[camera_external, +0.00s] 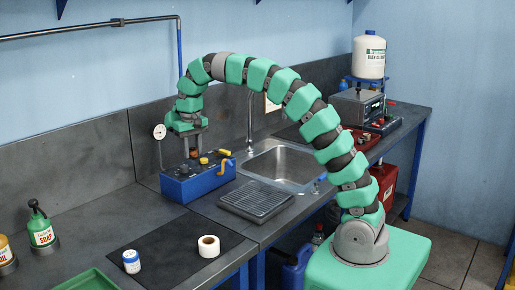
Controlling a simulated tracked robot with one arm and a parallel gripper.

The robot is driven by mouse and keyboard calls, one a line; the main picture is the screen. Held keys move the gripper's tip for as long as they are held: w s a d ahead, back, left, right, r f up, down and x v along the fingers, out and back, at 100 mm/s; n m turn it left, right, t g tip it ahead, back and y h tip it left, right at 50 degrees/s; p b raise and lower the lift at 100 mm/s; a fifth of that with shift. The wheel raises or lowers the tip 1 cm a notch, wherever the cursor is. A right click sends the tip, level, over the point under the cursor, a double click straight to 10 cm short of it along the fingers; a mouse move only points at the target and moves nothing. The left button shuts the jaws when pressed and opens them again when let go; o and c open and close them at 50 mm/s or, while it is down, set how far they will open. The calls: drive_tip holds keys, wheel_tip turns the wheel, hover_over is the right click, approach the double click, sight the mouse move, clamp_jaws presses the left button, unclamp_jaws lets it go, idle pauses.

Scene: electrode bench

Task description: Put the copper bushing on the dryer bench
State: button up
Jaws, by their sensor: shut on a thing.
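My gripper (194,148) points down at the back left of the bench, above a blue box (199,182). It is shut on a small brown-copper piece, the copper bushing (194,154), which shows between the fingertips. The bushing is at the top of the blue box; I cannot tell whether it touches the box. The blue box has a yellow knob, orange handles and a round gauge (160,132) beside it. No label shows which surface is the dryer bench; a dark mat (172,252) lies on the front left bench.
A sink (285,165) with a tap and a black drain rack (256,200) are right of the box. A soap bottle (41,230) and green tray (80,281) are left. A power unit (358,108) is at back right.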

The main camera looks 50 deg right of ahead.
drive_tip(key=s+a+f+n, duration=0.1)
drive_tip(key=s+a+f, duration=0.1)
drive_tip(key=s+a, duration=0.35)
drive_tip(key=s+a+f, duration=0.1)
drive_tip(key=s+a, duration=0.1)
drive_tip(key=a, duration=0.7)
drive_tip(key=n, duration=0.1)
approach(176, 247)
drive_tip(key=shift+f, duration=3.2)
drive_tip(key=shift+f+b, duration=0.1)
drive_tip(key=shift+b, duration=0.2)
drive_tip(key=o, duration=1.2)
wheel_tip(176, 247, up, 12)
drive_tip(key=shift+r, duration=0.1)
